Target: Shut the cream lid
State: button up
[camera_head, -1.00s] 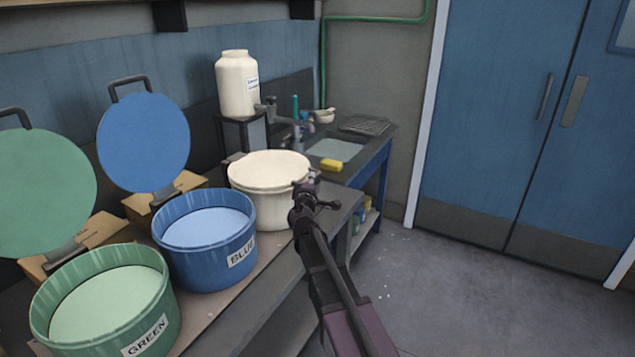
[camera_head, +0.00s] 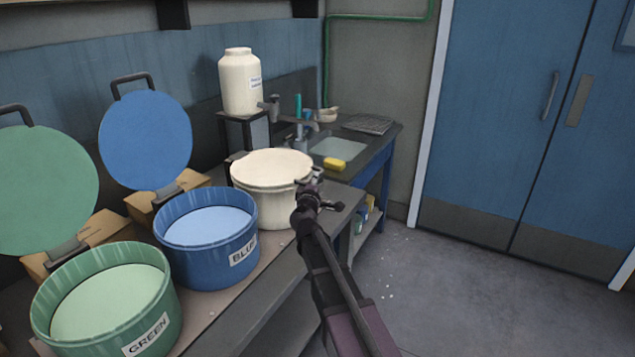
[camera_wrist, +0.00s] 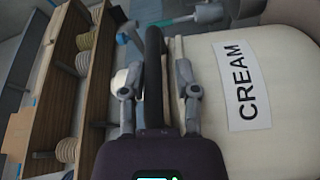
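The cream tub (camera_head: 262,206) stands on the bench beside the blue tub, its CREAM label showing in the wrist view (camera_wrist: 240,85). Its cream lid (camera_head: 272,167) lies flat across the top; whether it is fully seated is too small to tell. My gripper (camera_head: 312,180) is at the tub's front right rim. In the wrist view, my gripper's fingers (camera_wrist: 157,82) stand apart on either side of a black handle bar (camera_wrist: 153,60), with gaps visible on both sides. The handle is mostly hidden by my gripper in the head view.
The blue tub (camera_head: 205,255) and green tub (camera_head: 105,325) stand left with lids raised. A sink (camera_head: 338,149) with a yellow sponge (camera_head: 334,163) is behind. A white jar (camera_head: 240,82) stands on a stand.

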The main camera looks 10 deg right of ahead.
jog(key=shift+s+f, duration=0.1)
jog(key=shift+s, duration=0.05)
jog(key=s+a+f+b, duration=0.2)
jog(key=s+a, duration=0.1)
jog(key=s, duration=0.3)
jog(key=s+a+f+b, duration=0.2)
jog(key=s+a, duration=0.2)
jog(key=s, duration=0.3)
jog(key=shift+f+b, duration=0.3)
jog(key=shift+b, duration=0.05)
dwell(1.7)
jog(key=shift+s, duration=0.1)
dwell(0.3)
